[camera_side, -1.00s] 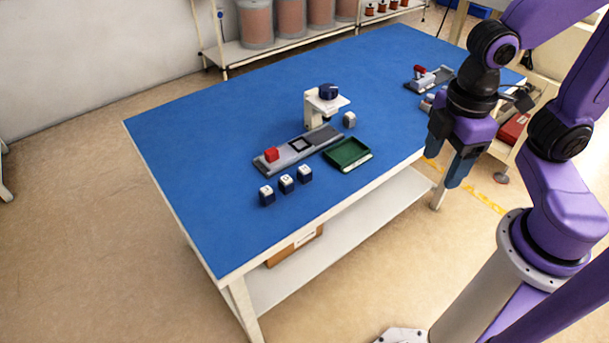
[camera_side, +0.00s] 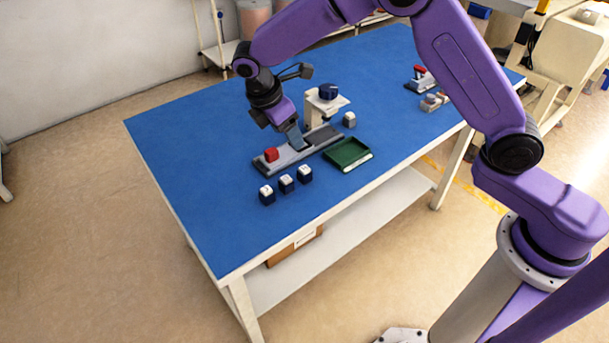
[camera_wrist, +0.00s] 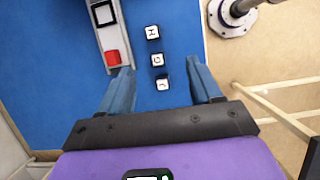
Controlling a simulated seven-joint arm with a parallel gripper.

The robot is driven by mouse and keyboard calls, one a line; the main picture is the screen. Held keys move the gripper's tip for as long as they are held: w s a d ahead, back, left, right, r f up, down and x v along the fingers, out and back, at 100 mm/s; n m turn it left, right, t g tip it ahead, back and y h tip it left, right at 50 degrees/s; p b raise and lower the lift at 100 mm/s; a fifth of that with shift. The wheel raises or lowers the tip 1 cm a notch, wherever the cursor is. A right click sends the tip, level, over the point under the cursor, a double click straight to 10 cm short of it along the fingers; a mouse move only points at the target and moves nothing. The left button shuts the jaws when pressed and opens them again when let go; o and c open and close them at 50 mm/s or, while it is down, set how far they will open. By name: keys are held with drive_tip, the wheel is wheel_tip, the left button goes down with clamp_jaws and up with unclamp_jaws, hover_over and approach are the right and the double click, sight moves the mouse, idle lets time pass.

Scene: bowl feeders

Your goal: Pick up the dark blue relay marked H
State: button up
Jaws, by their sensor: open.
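Three dark blue relays with white lettered tops stand in a row on the blue table. The H relay (camera_wrist: 152,32) is the farthest from my gripper's palm in the wrist view, and matches the right one (camera_side: 305,174) in the side view. The G relay (camera_wrist: 158,60) is in the middle and the J relay (camera_wrist: 163,84) is nearest the palm. My gripper (camera_side: 295,146) hangs over the grey fixture, behind the row. In the wrist view its two blue fingers (camera_wrist: 160,66) are spread with nothing held between them.
The grey fixture (camera_side: 288,153) carries a red block (camera_side: 271,154) at its left end. A green tray (camera_side: 347,153) lies right of the relays. The table's front left is clear.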

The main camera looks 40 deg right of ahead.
drive_tip(key=w+f, duration=0.1)
drive_tip(key=w, duration=0.1)
approach(304, 168)
drive_tip(key=x, duration=0.5)
drive_tip(key=shift+f, duration=0.1)
drive_tip(key=shift+x, duration=2.7)
drive_tip(key=c, duration=1.1)
